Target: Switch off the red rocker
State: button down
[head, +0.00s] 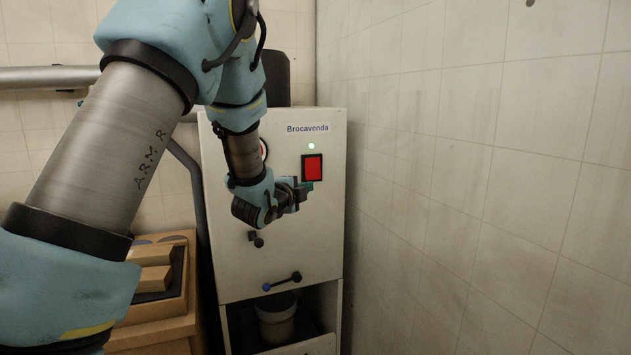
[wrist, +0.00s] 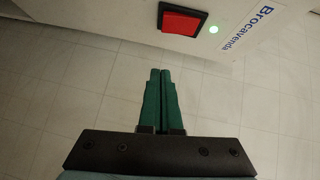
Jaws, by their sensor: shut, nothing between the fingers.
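The red rocker (head: 313,167) sits in a black frame on the upper front of a white cabinet (head: 300,222) in the head view. My gripper (head: 306,186) is just below and left of the rocker in the head view. In the wrist view its green fingers (wrist: 160,74) are together and empty, apart from the rocker. Whether the fingertips touch the cabinet is unclear.
A small lever (head: 256,240) and a black lever with a blue knob (head: 282,281) are lower on the cabinet. A bucket (head: 277,318) stands in its open bottom. A tiled wall (head: 450,190) runs close along the right. A wooden box (head: 160,285) is at left.

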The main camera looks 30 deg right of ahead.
jog(key=p, duration=0.5)
send_near(320, 179)
jog(key=d, duration=0.5)
jog(key=shift+w+f+p, duration=0.15)
jog(key=shift+w+p, duration=0.25)
jog(key=shift+w, duration=0.45)
jog(key=shift+w+f+p, duration=0.15)
jog(key=shift+w+p, duration=0.2)
jog(key=shift+w, duration=0.55)
jog(key=shift+f+b, duration=0.1)
jog(key=shift+b, duration=0.2)
jog(key=f+b, duration=0.1)
jog(key=b, duration=0.2)
jog(key=shift+w+d+m+h+b, duration=0.1)
jog(key=shift+w+m+h+b, duration=0.2)
jog(key=shift+w+b, duration=0.1)
jog(key=shift+w+r, duration=0.1)
jog(key=shift+r, duration=0.35)
